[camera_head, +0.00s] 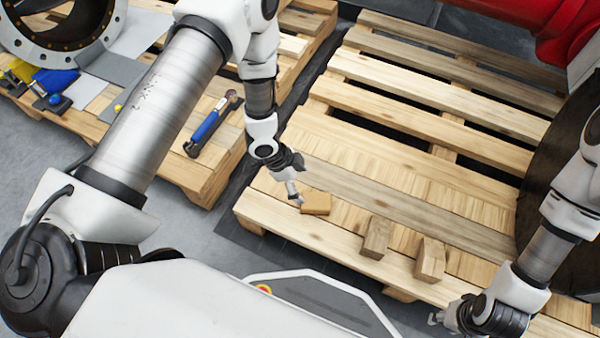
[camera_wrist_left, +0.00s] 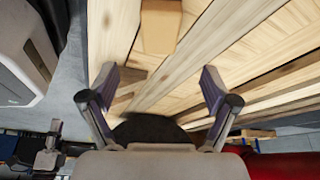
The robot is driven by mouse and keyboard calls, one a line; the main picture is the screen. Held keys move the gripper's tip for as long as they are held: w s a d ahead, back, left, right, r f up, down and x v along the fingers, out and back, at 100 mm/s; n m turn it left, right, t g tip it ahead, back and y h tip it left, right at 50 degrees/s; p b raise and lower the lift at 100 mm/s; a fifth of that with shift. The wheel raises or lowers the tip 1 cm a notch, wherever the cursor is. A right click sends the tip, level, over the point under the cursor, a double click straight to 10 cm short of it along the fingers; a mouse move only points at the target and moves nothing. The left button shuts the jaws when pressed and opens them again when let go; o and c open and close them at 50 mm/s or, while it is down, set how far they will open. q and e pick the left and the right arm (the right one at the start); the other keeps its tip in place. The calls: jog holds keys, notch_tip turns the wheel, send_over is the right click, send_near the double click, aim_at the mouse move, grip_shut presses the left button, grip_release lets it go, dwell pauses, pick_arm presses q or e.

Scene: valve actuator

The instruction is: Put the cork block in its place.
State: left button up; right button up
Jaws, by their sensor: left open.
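The cork block (camera_head: 316,203), a flat tan-orange block, lies on the near edge of a wooden pallet (camera_head: 345,225). My left gripper (camera_head: 296,196) is just to its left in the head view, pointing down. In the left wrist view the same block (camera_wrist_left: 160,26) shows at the top, beyond the open fingers of the left gripper (camera_wrist_left: 160,85), with nothing between them. My right gripper (camera_head: 442,317) is at the lower right, near the pallet's front edge. Its fingers are too small and turned to read.
Two wooden blocks (camera_head: 377,238) (camera_head: 430,260) stand to the right of the cork block on the same pallet. A second pallet (camera_head: 190,165) at left holds a blue-handled tool (camera_head: 207,128) and a large flanged ring (camera_head: 60,50). A dark round disc (camera_head: 545,190) stands at right.

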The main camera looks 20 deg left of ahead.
pick_arm(q)
jog(key=s+a+n+g+y, duration=0.15)
jog(key=s+a+n, duration=0.25)
jog(key=s+n, duration=0.45)
jog(key=s+a+n+y, duration=0.3)
jog(key=s+n, duration=0.3)
jog(key=s, duration=0.5)
notch_tip(320, 180, up, 36)
jog(key=p, duration=3.5)
jog(key=shift+w+f, duration=0.15)
jog(key=shift+f, duration=0.05)
